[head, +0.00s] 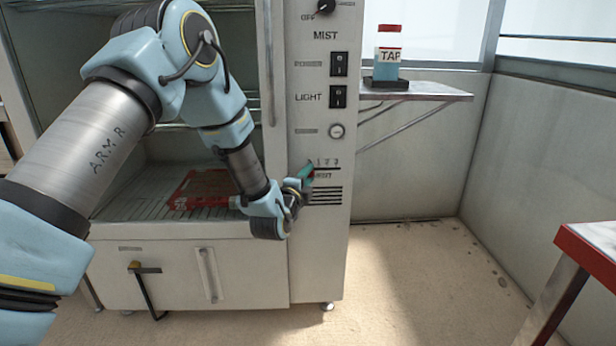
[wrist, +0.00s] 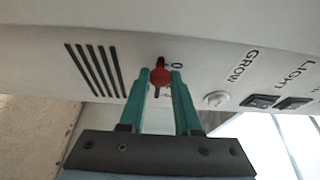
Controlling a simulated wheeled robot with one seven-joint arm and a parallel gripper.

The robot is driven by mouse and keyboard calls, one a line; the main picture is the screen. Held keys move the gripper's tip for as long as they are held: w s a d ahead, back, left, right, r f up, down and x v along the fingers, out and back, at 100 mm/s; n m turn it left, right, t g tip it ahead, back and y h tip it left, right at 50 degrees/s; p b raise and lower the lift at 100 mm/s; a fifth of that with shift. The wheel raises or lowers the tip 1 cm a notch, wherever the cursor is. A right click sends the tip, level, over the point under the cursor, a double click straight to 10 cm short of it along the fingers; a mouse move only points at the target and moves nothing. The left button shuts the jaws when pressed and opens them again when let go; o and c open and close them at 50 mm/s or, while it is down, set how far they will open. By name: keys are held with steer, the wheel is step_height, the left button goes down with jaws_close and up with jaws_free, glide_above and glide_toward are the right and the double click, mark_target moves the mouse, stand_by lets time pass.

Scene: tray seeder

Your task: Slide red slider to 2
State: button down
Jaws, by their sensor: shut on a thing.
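The red slider (wrist: 160,75) sits between the two teal fingers of my gripper (wrist: 161,78) in the wrist view. The fingers are shut on it, one on each side. A single mark resembling 0 shows beside the slider in that view. In the head view my gripper (head: 306,172) is at the left end of the slider's slot (head: 328,169), on the front panel. The numbers 1, 2 and 3 (head: 328,162) stand above the slot, to the right of my fingers. The slider itself is mostly hidden there by my fingers.
Vent slits (head: 326,195) lie just below the slot. A round button (head: 336,131) and the LIGHT switch (head: 338,97) are above it. A red tray (head: 183,203) lies in the cabinet at left. A bottle (head: 387,66) stands on the side shelf (head: 430,93).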

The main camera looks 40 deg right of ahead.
steer(key=shift+s+d+b, duration=0.25)
steer(key=shift+s+d, duration=0.55)
steer(key=shift+d, duration=0.15)
steer(key=shift+s+d+b, duration=0.2)
steer(key=shift+s+d, duration=0.55)
steer(key=shift+d, duration=0.2)
steer(key=c, duration=0.6)
jaws_free()
steer(key=v, duration=1)
steer(key=shift+s+a+p, duration=0.25)
steer(key=shift+a+p, duration=0.05)
steer(key=shift+a, duration=0.05)
steer(key=shift+w, duration=0.1)
